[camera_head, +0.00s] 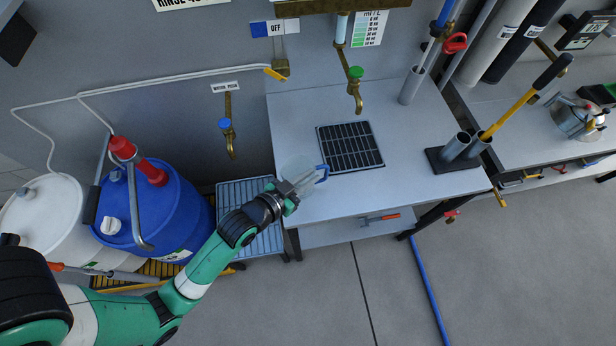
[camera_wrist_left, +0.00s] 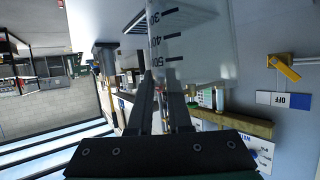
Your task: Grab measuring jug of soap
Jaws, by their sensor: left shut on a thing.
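The measuring jug (camera_head: 296,166) is clear, with a blue part at its right side, and shows in the head view at the left end of the grey work table (camera_head: 400,190). My left gripper (camera_head: 300,183) is shut on the jug. In the left wrist view the clear jug (camera_wrist_left: 205,50) with dark scale numbers is just beyond the fingers of my left gripper (camera_wrist_left: 160,80). I cannot tell whether the jug touches the table or how much is in it. My right gripper is not in view.
A black drain grate (camera_head: 350,147) lies right of the jug, below a green-handled tap (camera_head: 355,80). A blue-handled tap (camera_head: 228,130) hangs over a slatted stand (camera_head: 240,190). A blue drum (camera_head: 165,215) with a red pump stands left.

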